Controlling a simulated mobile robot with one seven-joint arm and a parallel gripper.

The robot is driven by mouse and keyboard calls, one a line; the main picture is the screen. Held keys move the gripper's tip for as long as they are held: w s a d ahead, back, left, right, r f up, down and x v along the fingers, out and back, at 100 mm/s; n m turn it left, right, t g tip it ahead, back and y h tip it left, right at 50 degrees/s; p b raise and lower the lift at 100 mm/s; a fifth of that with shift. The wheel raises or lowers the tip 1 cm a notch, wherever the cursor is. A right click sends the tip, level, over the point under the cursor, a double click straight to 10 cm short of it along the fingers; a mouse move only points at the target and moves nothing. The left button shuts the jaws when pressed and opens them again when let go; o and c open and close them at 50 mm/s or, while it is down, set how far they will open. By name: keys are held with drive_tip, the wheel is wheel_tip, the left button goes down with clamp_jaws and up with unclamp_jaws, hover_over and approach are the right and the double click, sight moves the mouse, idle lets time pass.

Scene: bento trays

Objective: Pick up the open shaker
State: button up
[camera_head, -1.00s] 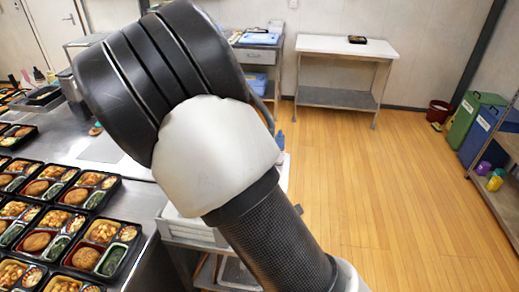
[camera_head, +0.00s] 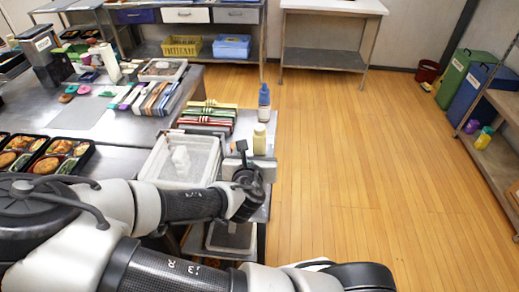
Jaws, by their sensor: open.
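My gripper (camera_head: 250,163) is at the end of my arm, over the near end of the side cart by the steel counter. Its jaws are open. A small pale-yellow container (camera_head: 259,138), possibly the shaker, stands upright just beyond the gripper; I cannot tell whether its top is open or whether the jaws touch it. A dark blue bottle (camera_head: 264,101) stands behind it. A whitish object (camera_head: 180,158) is in the white tray (camera_head: 150,172) to the left; it is too small to identify.
Stacked red, green and cream items (camera_head: 208,113) lie behind the tray. Bento trays (camera_head: 47,155) fill the counter at left. Blue and green bins (camera_head: 482,95) and a shelf (camera_head: 496,150) stand at right. The wooden floor (camera_head: 370,180) between is clear.

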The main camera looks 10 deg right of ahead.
sight(260, 139)
drive_tip(key=b, duration=0.2)
drive_tip(key=d+f+b, duration=0.1)
drive_tip(key=b, duration=0.1)
drive_tip(key=shift+w+f, duration=0.25)
drive_tip(key=shift+f, duration=0.05)
drive_tip(key=x, duration=0.3)
drive_tip(key=b+x, duration=0.1)
drive_tip(key=x, duration=0.5)
drive_tip(key=shift+w+r, duration=0.15)
drive_tip(key=shift+r, duration=0.2)
drive_tip(key=b+x, duration=0.1)
drive_tip(key=x, duration=0.4)
drive_tip(key=shift+w+f+b, duration=0.2)
drive_tip(key=shift+w+b, duration=0.1)
drive_tip(key=shift+w, duration=0.05)
drive_tip(key=c, duration=1.2)
wheel_tip(260, 139, up, 10)
drive_tip(key=shift+r+p, duration=0.1)
drive_tip(key=shift+p, duration=1.15)
drive_tip(key=o, duration=0.5)
